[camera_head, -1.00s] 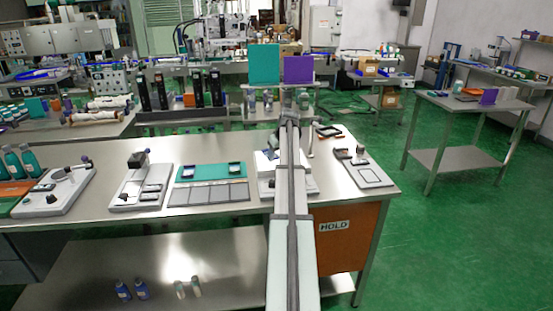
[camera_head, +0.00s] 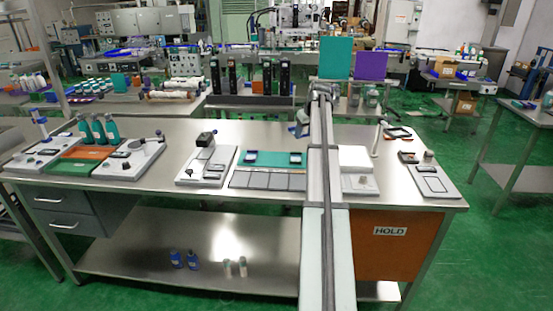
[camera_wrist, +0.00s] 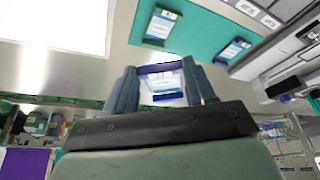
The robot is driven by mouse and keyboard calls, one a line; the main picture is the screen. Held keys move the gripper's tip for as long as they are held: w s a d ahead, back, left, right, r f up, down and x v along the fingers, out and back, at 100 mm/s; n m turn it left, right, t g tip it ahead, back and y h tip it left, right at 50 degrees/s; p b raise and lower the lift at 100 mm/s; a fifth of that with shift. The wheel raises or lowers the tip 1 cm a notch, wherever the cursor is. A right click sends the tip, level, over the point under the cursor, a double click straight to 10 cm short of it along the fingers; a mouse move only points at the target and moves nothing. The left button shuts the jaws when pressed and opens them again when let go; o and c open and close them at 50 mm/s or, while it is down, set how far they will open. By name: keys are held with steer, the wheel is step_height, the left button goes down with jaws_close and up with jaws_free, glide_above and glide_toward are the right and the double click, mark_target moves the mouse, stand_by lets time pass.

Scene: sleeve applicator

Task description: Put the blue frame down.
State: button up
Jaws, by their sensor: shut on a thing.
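My gripper (camera_wrist: 160,72) is shut on the blue frame (camera_wrist: 169,97), which shows between its two fingers in the wrist view with a pale, printed middle. In the head view the blue frame (camera_head: 298,130) is small and partly hidden by my arm, above the table's rear part. A teal mat (camera_head: 273,158) lies just in front and left of it. Two framed pieces lie on the mat, a green-edged one (camera_wrist: 158,28) and another (camera_wrist: 233,50). The frame appears apart from the mat; its exact height is unclear.
Grey panels (camera_head: 265,180) lie in front of the mat. A white block (camera_head: 354,158) on a base stands right of my arm. A grey device (camera_head: 205,160) stands left of the mat. Bare steel table shows behind the mat.

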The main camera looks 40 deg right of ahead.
steer(key=n, duration=0.1)
glide_above(272, 163)
steer(key=a, duration=0.4)
step_height(272, 163, down, 3)
steer(key=d+m, duration=0.1)
steer(key=m, duration=0.1)
steer(key=d+m+h, duration=0.1)
steer(key=m, duration=0.2)
steer(key=s+d+m+g+h, duration=0.1)
steer(key=m, duration=0.1)
steer(key=shift+d, duration=0.15)
steer(key=shift+f, duration=4.85)
steer(key=shift+f, duration=0.1)
steer(key=o, duration=1.1)
steer(key=v, duration=1.2)
